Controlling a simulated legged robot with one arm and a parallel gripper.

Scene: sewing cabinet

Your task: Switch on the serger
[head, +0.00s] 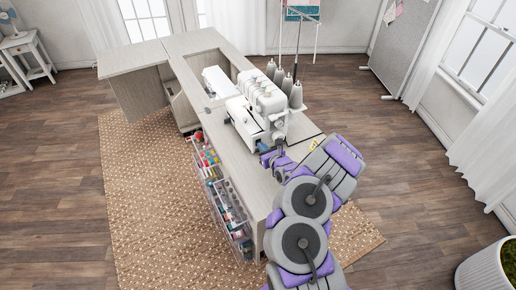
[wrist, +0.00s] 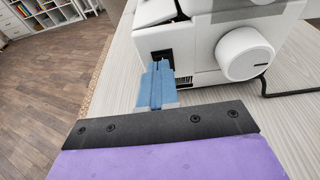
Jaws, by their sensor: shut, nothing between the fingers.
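The white serger (head: 262,104) stands on the sewing cabinet (head: 255,185), with several grey thread cones on its far side. In the wrist view, the serger's side (wrist: 210,45) shows a round white handwheel (wrist: 244,53) and a small dark recessed panel (wrist: 162,56) low on the left, probably the switch. My gripper (wrist: 161,68) is shut and empty, its blue fingertips right at the dark panel and covering its lower part. I cannot tell whether they touch it or which way the switch is set. In the head view my gripper (head: 272,157) is beside the serger's near end.
Another white machine (head: 217,81) sits in the cabinet's opening behind the serger. Clear racks with colourful supplies (head: 222,195) hang on the cabinet's left side. A black cable (wrist: 290,91) runs from under the handwheel. Open wood floor (head: 420,180) lies to the right.

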